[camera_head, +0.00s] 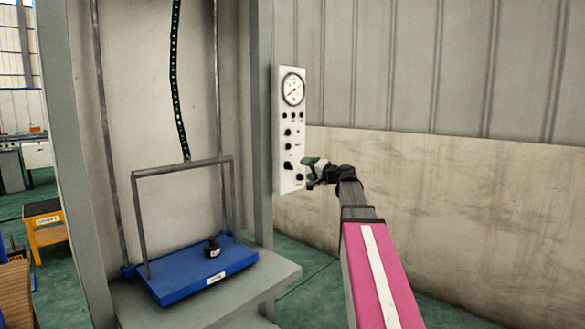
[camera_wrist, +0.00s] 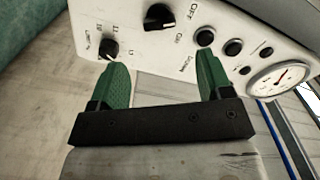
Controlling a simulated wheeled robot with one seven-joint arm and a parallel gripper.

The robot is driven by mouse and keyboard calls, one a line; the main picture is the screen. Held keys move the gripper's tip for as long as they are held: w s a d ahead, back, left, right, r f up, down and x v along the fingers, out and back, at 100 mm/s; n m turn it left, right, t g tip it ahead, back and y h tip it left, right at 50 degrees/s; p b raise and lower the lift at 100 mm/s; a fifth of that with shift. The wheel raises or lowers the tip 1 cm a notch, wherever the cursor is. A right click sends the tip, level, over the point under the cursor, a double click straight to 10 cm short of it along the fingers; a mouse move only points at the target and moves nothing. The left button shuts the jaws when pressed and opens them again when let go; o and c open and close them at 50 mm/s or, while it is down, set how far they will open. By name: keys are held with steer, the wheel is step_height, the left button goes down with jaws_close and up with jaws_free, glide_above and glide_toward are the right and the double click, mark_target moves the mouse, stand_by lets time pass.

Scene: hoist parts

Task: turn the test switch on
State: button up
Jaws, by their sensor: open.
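A white control panel (camera_head: 291,130) stands upright beside the grey frame. Near its low end is a large black rotary switch (camera_wrist: 160,17) with OFF and ON printed beside it; it also shows in the head view (camera_head: 288,166). I take it for the test switch, but cannot read a name label. A smaller black knob (camera_wrist: 108,48) with several position marks sits beside it, near the left green finger. My gripper (camera_wrist: 163,63) is open, its green fingers apart with nothing between them. In the head view my gripper (camera_head: 307,172) is at the panel's lower right; contact cannot be told.
A round gauge (camera_wrist: 278,80) and several black buttons (camera_wrist: 233,48) sit higher on the panel. Left of the panel, a blue platform (camera_head: 170,282) with a hoop handle and a small black weight (camera_head: 212,248) rests on a grey base. The wall is on the right.

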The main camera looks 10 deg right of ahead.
mark_target(289, 166)
steer(key=x, duration=0.9)
steer(key=shift+s, duration=0.1)
steer(key=c, duration=0.9)
